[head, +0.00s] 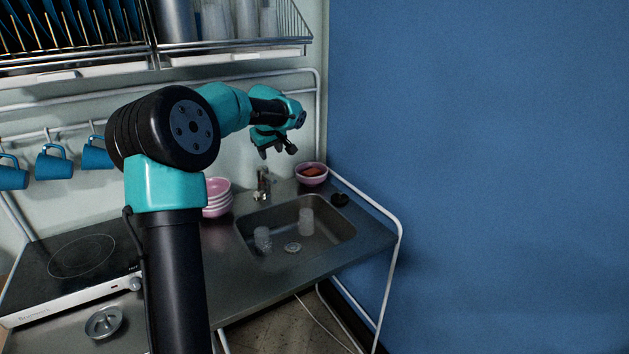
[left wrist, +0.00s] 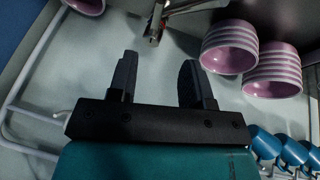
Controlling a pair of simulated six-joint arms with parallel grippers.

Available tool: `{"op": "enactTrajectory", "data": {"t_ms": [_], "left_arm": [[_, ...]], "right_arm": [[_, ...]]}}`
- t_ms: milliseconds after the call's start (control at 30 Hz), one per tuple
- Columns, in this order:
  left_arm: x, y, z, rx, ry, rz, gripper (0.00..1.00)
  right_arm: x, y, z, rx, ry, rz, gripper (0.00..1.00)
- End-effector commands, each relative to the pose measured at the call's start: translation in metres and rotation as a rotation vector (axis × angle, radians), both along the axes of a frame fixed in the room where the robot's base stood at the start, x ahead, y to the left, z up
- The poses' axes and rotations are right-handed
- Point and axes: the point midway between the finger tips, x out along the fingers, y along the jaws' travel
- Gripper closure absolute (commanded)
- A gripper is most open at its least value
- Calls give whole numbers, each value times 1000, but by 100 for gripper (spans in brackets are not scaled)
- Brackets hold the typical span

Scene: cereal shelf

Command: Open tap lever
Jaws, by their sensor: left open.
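The metal tap (head: 262,184) stands at the back edge of the sink (head: 340,232). Its lever is too small to tell apart in the head view. In the left wrist view the tap (left wrist: 157,22) shows at the top, beyond the fingertips, with a metal bar reaching right and cut off by the frame. My left gripper (head: 278,151) is above and slightly right of the tap, near the wall. In the left wrist view it (left wrist: 156,65) is open, with nothing between its fingers, and the tap lies ahead of the gap. My right gripper is not in view.
Stacked pink bowls (head: 217,197) stand left of the tap. A pink bowl (head: 312,174) with something reddish-brown inside stands right. Two clear glasses (head: 306,222) are in the sink. A wire rack (head: 235,48) hangs above; blue mugs (head: 55,162) hang left.

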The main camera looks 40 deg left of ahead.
Motion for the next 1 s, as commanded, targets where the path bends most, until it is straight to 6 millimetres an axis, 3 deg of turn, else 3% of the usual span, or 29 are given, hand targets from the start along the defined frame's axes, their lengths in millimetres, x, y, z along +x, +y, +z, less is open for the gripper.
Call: {"op": "enactTrajectory", "data": {"t_ms": [367, 567, 1000], "left_arm": [[-1, 1, 0, 3, 4, 4, 54], [2, 4, -9, 2, 5, 5, 54], [21, 25, -71, 1, 7, 5, 54]], "right_arm": [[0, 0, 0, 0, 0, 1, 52], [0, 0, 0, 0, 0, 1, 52], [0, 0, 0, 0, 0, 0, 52]]}}
